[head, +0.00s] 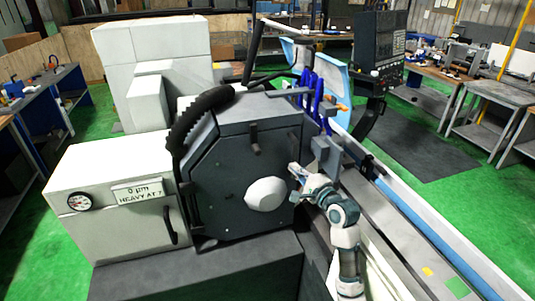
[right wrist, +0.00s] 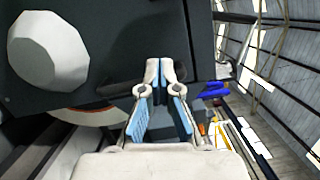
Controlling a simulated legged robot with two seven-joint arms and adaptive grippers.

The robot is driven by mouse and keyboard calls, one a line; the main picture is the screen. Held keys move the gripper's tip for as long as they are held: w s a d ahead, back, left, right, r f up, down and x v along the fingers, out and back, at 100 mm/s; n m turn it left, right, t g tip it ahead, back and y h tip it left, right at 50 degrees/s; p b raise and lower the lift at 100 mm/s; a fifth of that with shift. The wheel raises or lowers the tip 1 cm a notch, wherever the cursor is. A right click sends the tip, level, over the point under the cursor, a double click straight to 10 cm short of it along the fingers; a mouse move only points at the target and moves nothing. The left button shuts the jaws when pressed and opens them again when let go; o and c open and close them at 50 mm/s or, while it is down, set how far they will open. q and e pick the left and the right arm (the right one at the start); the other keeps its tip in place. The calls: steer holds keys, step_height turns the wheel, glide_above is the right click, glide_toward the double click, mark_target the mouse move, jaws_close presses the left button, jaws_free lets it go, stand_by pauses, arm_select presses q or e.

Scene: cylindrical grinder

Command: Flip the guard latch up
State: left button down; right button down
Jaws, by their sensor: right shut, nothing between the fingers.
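The dark grey octagonal guard (head: 225,160) of the grinder stands in the middle of the head view, with a white faceted knob (head: 265,194) on its face. My right gripper (head: 294,170) is at the guard's right edge, right of the knob. In the right wrist view its fingers (right wrist: 160,68) are shut and empty, close to the dark guard face. A dark bar (right wrist: 115,89), which may be the guard latch, runs crosswise behind the fingers. The fingers hide its middle, so I cannot tell whether they touch it. My left gripper is not in view.
A short dark peg (head: 254,141) sticks out of the guard's upper face. A black ribbed hose (head: 190,120) curves along its left edge. Blue parts (head: 318,95) and a long machine bed (head: 420,230) lie to the right. A white cabinet (head: 110,200) stands left.

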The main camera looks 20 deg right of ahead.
steer(key=p, duration=0.2)
glide_toward(255, 140)
steer(key=w+d+f, duration=0.3)
steer(key=w+d, duration=0.2)
steer(key=a+p, duration=0.1)
steer(key=a, duration=0.1)
steer(key=a+p, duration=0.1)
steer(key=a, duration=0.1)
steer(key=shift+w+a+r, duration=0.1)
steer(key=shift+w+a, duration=0.1)
steer(key=shift+a, duration=0.15)
steer(key=shift+w+d, duration=0.1)
